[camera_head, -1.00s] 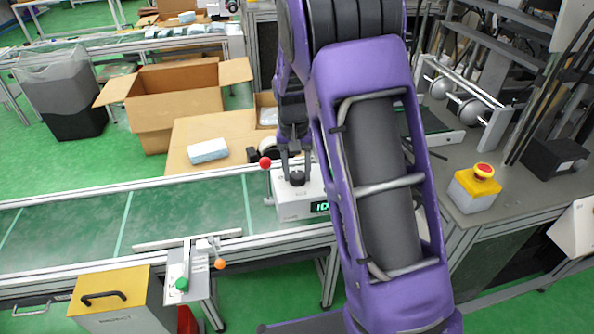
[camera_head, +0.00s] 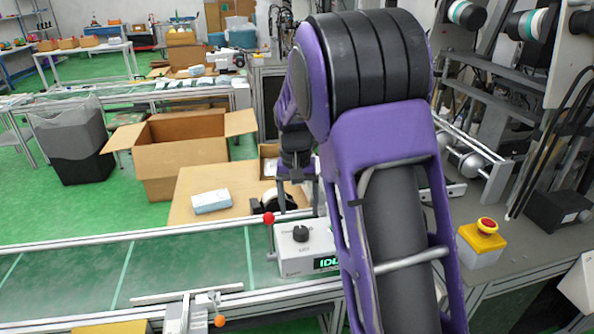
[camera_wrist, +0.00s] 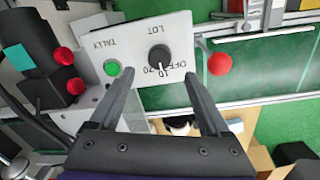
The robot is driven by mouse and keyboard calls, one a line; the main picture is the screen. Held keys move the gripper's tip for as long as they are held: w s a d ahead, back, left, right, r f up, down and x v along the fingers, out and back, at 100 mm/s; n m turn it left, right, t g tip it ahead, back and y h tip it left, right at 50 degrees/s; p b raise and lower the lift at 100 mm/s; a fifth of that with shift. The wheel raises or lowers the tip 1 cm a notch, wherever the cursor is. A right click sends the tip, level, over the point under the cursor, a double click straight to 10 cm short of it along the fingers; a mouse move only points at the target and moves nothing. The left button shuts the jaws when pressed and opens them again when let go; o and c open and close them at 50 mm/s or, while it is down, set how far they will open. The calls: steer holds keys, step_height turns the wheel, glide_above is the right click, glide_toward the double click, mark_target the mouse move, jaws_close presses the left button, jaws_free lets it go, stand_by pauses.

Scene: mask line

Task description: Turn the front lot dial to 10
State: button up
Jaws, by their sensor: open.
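The lot dial is a black round knob (camera_head: 300,233) on top of a white box (camera_head: 293,265) beside the conveyor. In the wrist view the fingers of my gripper (camera_wrist: 159,76) stand on either side, nearer the camera. The box's green display (camera_head: 327,263) is partly hidden by my arm.
A red ball (camera_wrist: 220,64) stands close beside the box. The green conveyor (camera_head: 190,265) runs left. A yellow box with a red stop button (camera_head: 487,226) is on the bench at right. An open carton (camera_head: 185,150) and a white pack (camera_head: 211,201) are behind.

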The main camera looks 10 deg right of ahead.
step_height(320, 180, up, 10)
steer(key=p, duration=0.1)
steer(key=shift+a+r, duration=0.2)
steer(key=shift+a, duration=0.05)
